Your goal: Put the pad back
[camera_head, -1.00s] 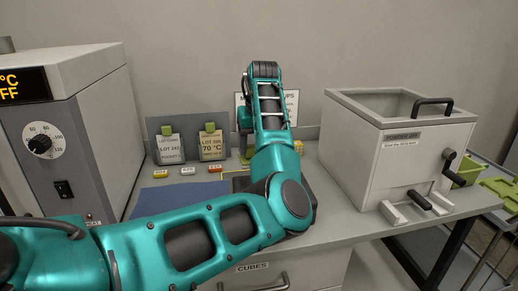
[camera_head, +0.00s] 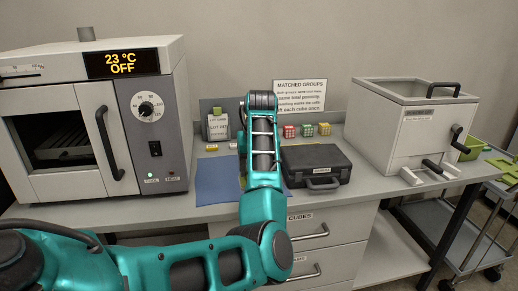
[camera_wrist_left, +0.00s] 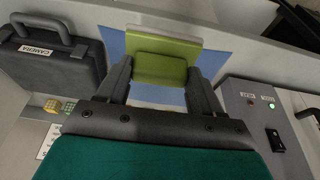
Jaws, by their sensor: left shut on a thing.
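My left gripper (camera_wrist_left: 161,80) is shut on a yellow-green pad (camera_wrist_left: 165,58), which sits between the two fingers in the left wrist view. The pad is above the blue mat (camera_wrist_left: 112,45); I cannot tell whether it touches it. In the head view my left arm reaches over the counter by the right side of the blue mat (camera_head: 214,183), and its gripper and the pad are hidden behind my own arm. My right gripper is in neither view.
An oven (camera_head: 152,140) reading 23 °C OFF stands left. A dark case (camera_head: 318,163) lies right of my arm, with several small cubes (camera_head: 308,130) and a sign (camera_head: 301,95) behind. A white powder box (camera_head: 400,140) stands right.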

